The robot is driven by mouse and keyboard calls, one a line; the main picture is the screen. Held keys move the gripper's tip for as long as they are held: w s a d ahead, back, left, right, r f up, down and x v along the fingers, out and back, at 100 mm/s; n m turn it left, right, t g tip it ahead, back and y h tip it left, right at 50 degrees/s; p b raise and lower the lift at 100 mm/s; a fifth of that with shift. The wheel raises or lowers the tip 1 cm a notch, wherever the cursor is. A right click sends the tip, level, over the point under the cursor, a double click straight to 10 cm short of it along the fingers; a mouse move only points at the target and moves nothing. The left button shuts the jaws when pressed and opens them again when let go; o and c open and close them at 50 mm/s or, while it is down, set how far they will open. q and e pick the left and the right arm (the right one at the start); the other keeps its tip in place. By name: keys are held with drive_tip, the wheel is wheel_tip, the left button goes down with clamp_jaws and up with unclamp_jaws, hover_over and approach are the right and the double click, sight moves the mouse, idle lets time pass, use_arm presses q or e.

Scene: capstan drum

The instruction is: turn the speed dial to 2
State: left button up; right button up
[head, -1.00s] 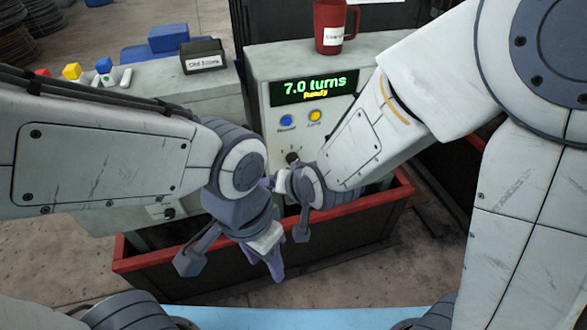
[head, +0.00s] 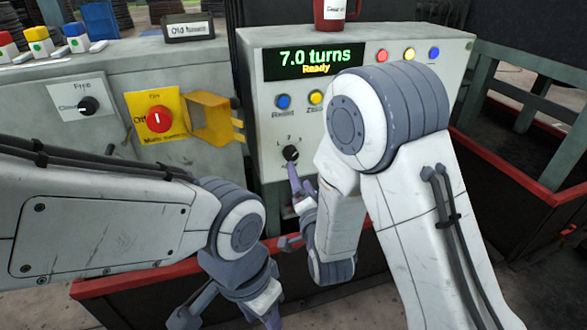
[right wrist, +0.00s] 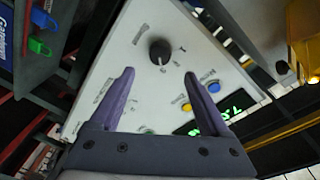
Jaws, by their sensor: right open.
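The speed dial (head: 290,153) is a small black knob low on the grey console's front, with small marks above it. It also shows in the right wrist view (right wrist: 159,49), just beyond my fingertips; I cannot surely read its setting. My right gripper (head: 293,172) is just below the dial in the head view. In the right wrist view its purple fingers (right wrist: 159,75) are apart and empty, spread to either side of the dial and not touching it. My left gripper (head: 268,316) hangs at the bottom edge of the head view; its fingertips are cut off.
The display (head: 314,61) reads 7.0 turns, Ready. A blue button (head: 283,101) and a yellow button (head: 316,97) sit above the dial. Left are a red switch (head: 158,118) with a yellow guard (head: 210,118) and another black knob (head: 88,105). A red mug (head: 330,14) stands on top.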

sight(292, 156)
use_arm(q)
drive_tip(key=shift+f, duration=0.6)
use_arm(e)
drive_tip(key=x, duration=0.8)
drive_tip(key=shift+w, duration=0.35)
clamp_jaws()
use_arm(q)
drive_tip(key=shift+f, duration=0.1)
